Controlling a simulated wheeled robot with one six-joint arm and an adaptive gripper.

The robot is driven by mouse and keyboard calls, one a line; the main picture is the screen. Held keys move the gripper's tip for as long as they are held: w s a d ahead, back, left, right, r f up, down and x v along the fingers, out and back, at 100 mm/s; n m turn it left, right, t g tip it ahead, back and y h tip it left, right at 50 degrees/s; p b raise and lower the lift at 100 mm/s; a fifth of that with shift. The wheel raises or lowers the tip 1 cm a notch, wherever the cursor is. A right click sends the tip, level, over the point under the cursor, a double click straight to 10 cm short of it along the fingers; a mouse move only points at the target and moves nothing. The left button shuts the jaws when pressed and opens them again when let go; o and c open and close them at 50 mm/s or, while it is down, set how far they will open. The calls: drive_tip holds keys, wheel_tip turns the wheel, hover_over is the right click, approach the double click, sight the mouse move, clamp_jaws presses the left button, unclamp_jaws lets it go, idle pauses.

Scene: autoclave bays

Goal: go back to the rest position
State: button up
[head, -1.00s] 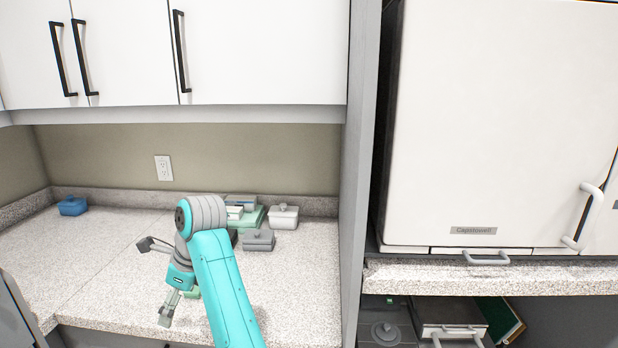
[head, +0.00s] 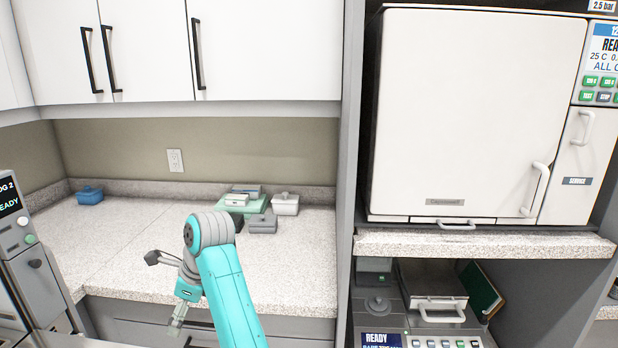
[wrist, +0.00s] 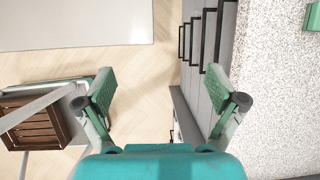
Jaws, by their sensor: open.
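My gripper (head: 177,322) hangs from my teal and grey arm in the head view, pointing down in front of the counter's drawer fronts. In the wrist view its two green-padded fingers (wrist: 161,92) are spread wide with nothing between them. Below them are the wooden floor (wrist: 160,75) and, to the right, the drawers (wrist: 212,50) and the speckled counter (wrist: 275,90). The gripper appears clear of the counter edge.
Blue, grey and white lidded boxes and a green tray (head: 258,206) stand at the counter's back. A blue box (head: 90,194) is at left. A white autoclave door (head: 470,120) is at right. A wooden slatted thing (wrist: 30,118) is low at left in the wrist view.

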drive_tip(key=s+d+f+n+t, duration=0.15)
drive_tip(key=d+f, duration=0.45)
drive_tip(key=f, duration=0.6)
drive_tip(key=s+d+f+n+t, duration=0.1)
drive_tip(key=d+f+n+t, duration=0.1)
drive_tip(key=d+f, duration=0.65)
drive_tip(key=s+d+f+n+t, duration=0.4)
drive_tip(key=s+d+f, duration=0.9)
drive_tip(key=d+f, duration=0.15)
drive_tip(key=s+d+r+n+t+h, duration=0.1)
drive_tip(key=s+d+r+n+t, duration=0.1)
drive_tip(key=s+d, duration=0.6)
drive_tip(key=s+d+r+n+t+h, duration=0.1)
drive_tip(key=s+d+n+t+h, duration=0.15)
drive_tip(key=s, duration=0.85)
drive_tip(key=s+d+r+n+t, duration=0.1)
drive_tip(key=s+d+r+n, duration=0.1)
drive_tip(key=s+r, duration=0.5)
drive_tip(key=s+d+r+n+t+h, duration=0.1)
drive_tip(key=s+d+r+n, duration=0.2)
drive_tip(key=s+r, duration=0.5)
wheel_tip(320, 180, up, 2)
drive_tip(key=shift+s+d+r+n, duration=0.25)
drive_tip(key=shift+s+n, duration=0.05)
drive_tip(key=shift+n, duration=0.5)
